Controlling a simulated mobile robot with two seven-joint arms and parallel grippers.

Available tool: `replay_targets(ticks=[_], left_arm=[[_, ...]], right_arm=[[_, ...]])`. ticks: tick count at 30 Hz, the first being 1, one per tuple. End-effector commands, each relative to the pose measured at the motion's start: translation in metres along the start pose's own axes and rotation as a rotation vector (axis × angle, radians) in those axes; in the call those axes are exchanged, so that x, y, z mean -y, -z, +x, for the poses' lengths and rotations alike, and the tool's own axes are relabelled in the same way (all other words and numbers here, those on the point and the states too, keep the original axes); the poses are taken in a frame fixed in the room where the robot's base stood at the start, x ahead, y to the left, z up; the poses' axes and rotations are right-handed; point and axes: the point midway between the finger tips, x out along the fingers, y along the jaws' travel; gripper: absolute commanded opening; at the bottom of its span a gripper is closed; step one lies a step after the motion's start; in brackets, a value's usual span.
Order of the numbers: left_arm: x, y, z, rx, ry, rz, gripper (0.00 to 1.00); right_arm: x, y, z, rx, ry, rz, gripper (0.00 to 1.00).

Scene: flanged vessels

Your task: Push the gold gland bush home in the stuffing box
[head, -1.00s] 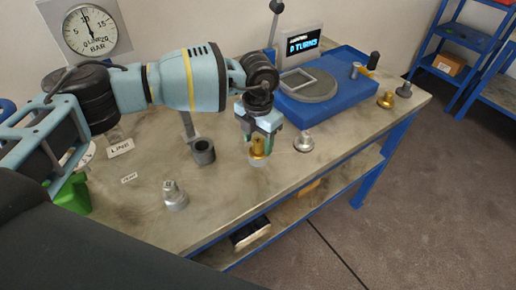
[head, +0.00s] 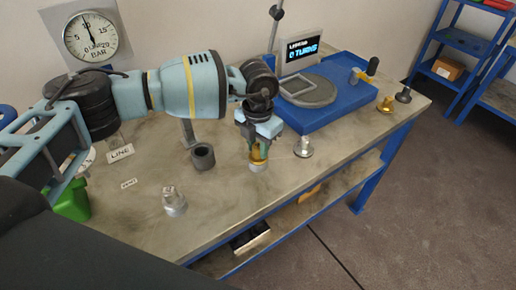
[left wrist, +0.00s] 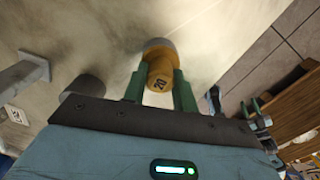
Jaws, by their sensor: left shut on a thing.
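The gold piece (head: 257,159), upright near the middle of the bench, looks like the gland bush. A grey metal base (head: 258,167) shows under it; I cannot tell whether this is the stuffing box or part of the same piece. My left gripper (head: 259,152) points down and is shut on the gold piece. In the left wrist view, the gold piece (left wrist: 160,74), marked 20, sits between the green fingers (left wrist: 157,88), with the grey base (left wrist: 158,44) beyond it. My right gripper is not in view.
A dark open cylinder (head: 203,157) stands left of the gripper. Silver pieces stand at front left (head: 174,201) and just right (head: 303,147). A blue base (head: 322,112) with a grey plate is behind. Another gold piece (head: 386,104) stands at the bench's right end.

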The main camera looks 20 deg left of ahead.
Motion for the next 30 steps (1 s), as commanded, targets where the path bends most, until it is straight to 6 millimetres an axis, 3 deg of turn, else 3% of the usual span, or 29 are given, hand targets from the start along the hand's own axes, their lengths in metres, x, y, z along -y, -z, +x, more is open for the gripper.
replay_targets(ticks=[10, 24, 30], left_arm=[[0.000, -0.001, -0.036, 0.004, 0.001, 0.000, 0.00], [0.105, 0.044, -0.044, 0.001, 0.002, 0.006, 0.00], [0.134, 0.057, -0.047, 0.000, 0.001, 0.004, 0.00]], right_arm=[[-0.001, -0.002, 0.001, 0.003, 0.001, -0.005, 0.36], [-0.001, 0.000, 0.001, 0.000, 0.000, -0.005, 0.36], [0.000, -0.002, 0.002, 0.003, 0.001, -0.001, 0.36]])
